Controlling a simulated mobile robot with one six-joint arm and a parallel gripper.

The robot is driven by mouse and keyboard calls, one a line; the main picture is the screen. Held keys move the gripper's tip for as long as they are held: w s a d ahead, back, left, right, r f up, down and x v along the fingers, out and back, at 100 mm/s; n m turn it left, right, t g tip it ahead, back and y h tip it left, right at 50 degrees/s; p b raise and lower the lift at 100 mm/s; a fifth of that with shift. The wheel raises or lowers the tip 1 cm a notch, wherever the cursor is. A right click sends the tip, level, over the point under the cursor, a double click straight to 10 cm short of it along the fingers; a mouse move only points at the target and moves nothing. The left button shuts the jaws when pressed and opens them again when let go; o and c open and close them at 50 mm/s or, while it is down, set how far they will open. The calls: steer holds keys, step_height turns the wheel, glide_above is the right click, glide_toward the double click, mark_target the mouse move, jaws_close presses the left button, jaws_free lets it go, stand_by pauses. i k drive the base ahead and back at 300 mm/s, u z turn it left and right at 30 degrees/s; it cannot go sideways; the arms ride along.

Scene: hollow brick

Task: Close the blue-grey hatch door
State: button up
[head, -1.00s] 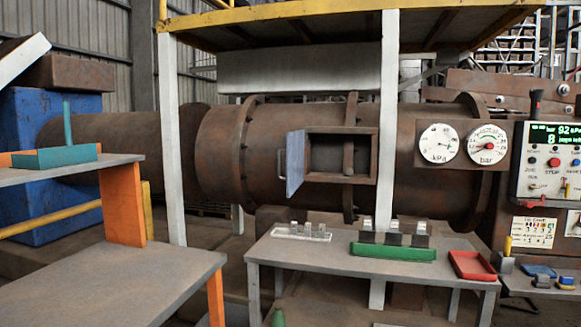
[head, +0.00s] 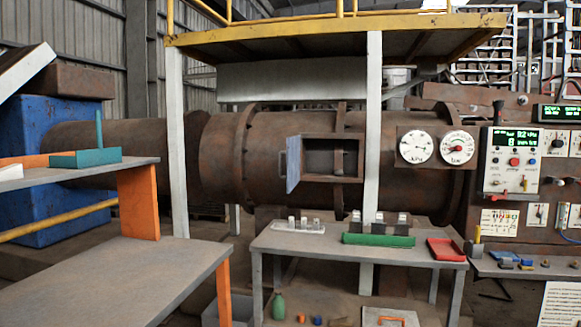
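The blue-grey hatch door (head: 293,163) stands open in the head view, hinged at the left side of a rectangular opening in the big rusty cylinder (head: 210,160). It sticks out toward me, seen nearly edge-on. The hatch frame (head: 333,136) surrounds a dark, empty-looking recess (head: 322,162). My gripper is not in view.
A grey table (head: 300,243) with a green tray (head: 378,240) and a red tray (head: 446,250) stands below the hatch. A white post (head: 372,120) rises right of it. A grey bench (head: 110,285) fills the lower left. A control panel (head: 512,162) is at right.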

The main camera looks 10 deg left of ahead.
mark_target(293, 151)
steer(key=z, duration=0.7)
steer(key=k, duration=0.2)
steer(key=u, duration=2.9)
steer(key=i, duration=0.7)
steer(key=z, duration=0.4)
steer(key=i, duration=0.8)
steer(key=z, duration=0.8)
steer(key=i, duration=0.55)
steer(key=z, duration=0.25)
